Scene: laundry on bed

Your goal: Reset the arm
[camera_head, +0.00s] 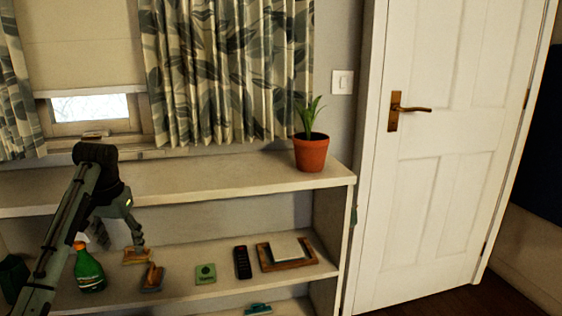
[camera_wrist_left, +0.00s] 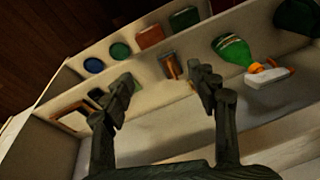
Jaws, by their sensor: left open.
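My left arm comes in from the left in the head view, in front of the shelf unit. My left gripper (camera_head: 120,240) points down at the middle shelf, near a green spray bottle (camera_head: 89,270) and two small brushes. In the left wrist view the two fingers of the left gripper (camera_wrist_left: 166,85) are spread apart with nothing between them in their grasp. One brush (camera_wrist_left: 170,66) shows beyond the gap between the fingertips. My right gripper is not in view.
The shelf unit (camera_head: 190,182) has a potted plant (camera_head: 311,152) on its top. Its middle shelf holds a green box (camera_head: 205,274), a black remote (camera_head: 242,262) and a wooden tray (camera_head: 262,258). A white door (camera_head: 440,170) stands at the right. Most of the top board is clear.

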